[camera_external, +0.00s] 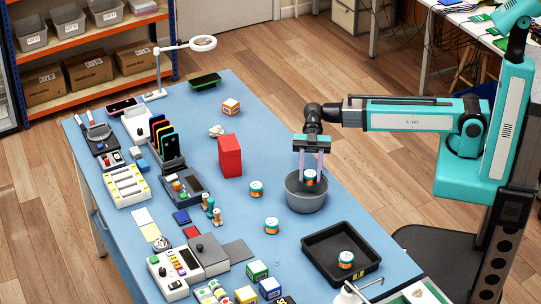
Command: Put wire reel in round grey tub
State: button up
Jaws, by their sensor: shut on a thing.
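The round grey tub (306,204) stands on the blue table near its right edge. My gripper (311,176) points down over the tub, its pale fingers shut on a wire reel (309,180). The reel is small, with orange, white and teal bands. It shows against the tub's opening; I cannot tell whether it is above the rim or a little inside. Two similar reels stand on the table to the left of the tub, one nearer it (256,188) and another lower down (271,225). The tub's floor is hidden.
A black tray (327,281) holds another similar reel (346,260). A red block (230,156) stands left of the tub. Phones in a rack (165,147), testers and small boxes crowd the table's left and front. The table is fairly clear behind the tub.

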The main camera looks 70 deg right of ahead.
jog(key=o, duration=0.7)
jog(key=shift+f, duration=0.5)
jog(key=shift+o, duration=0.2)
jog(key=shift+r, duration=0.15)
jog(key=shift+w+r+p, duration=0.1)
jog(key=shift+r+p, duration=0.55)
jog(key=shift+p, duration=0.45)
jog(key=b+v, duration=0.3)
jog(key=v, duration=0.9)
jog(key=shift+a, duration=0.1)
